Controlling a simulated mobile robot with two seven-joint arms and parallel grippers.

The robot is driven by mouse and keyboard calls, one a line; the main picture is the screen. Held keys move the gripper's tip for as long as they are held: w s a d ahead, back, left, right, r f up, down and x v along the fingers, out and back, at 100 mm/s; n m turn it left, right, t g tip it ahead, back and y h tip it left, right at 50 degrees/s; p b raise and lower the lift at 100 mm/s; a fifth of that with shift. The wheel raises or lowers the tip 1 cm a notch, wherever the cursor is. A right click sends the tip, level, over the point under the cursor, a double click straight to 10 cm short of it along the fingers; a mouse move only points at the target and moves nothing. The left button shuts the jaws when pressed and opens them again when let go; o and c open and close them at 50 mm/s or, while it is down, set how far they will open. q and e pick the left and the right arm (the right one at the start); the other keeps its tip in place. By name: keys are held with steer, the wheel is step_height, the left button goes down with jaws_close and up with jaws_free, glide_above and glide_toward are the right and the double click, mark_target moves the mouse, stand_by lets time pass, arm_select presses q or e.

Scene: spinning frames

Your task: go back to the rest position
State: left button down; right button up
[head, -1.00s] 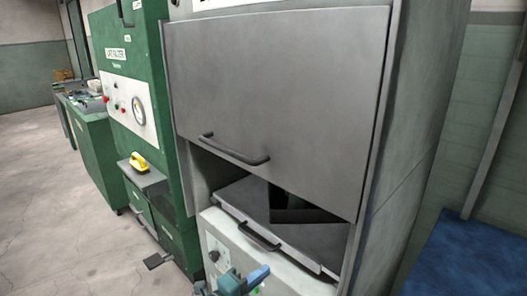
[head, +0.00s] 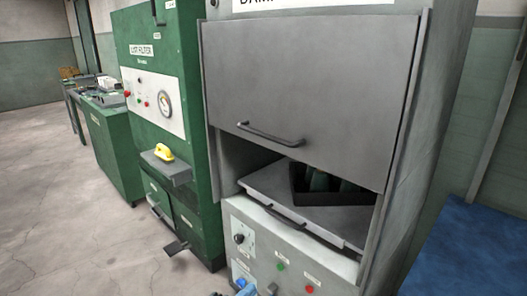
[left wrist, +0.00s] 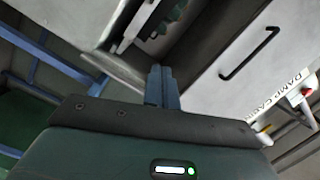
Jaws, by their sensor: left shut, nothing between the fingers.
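My left gripper (left wrist: 163,88) shows in the left wrist view with its blue-grey fingers together and nothing between them. In the head view only a small blue part of it (head: 246,289) shows at the bottom edge, in front of the cabinet's lower panel and apart from the handles. The grey damp cabinet (head: 433,150) has its front door (head: 310,85) partly raised. A black bin (head: 299,190) with dark green contents stands on the grey shelf (head: 268,183) inside. My right gripper is not in view.
A green lint filter machine (head: 133,103) stands left of the cabinet, with a yellow-handled part (head: 163,152) on its ledge. A blue surface (head: 475,250) lies at the lower right. The floor (head: 70,215) at left is clear.

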arm_select(q)
steer(key=s+a+f+n+g+y, duration=0.1)
steer(key=s+a+f+n+y, duration=0.1)
steer(key=s+n, duration=0.3)
steer(key=s+a+f+n+g+y+p, duration=0.1)
steer(key=s+a+f+n+y, duration=0.1)
steer(key=s+a+n, duration=0.3)
steer(key=s+a+f+n+g+y, duration=0.2)
steer(key=s+n, duration=0.4)
steer(key=s, duration=0.3)
steer(key=shift+s+a+f+n+p, duration=0.35)
steer(key=shift+a+f, duration=0.3)
steer(key=shift+a, duration=0.2)
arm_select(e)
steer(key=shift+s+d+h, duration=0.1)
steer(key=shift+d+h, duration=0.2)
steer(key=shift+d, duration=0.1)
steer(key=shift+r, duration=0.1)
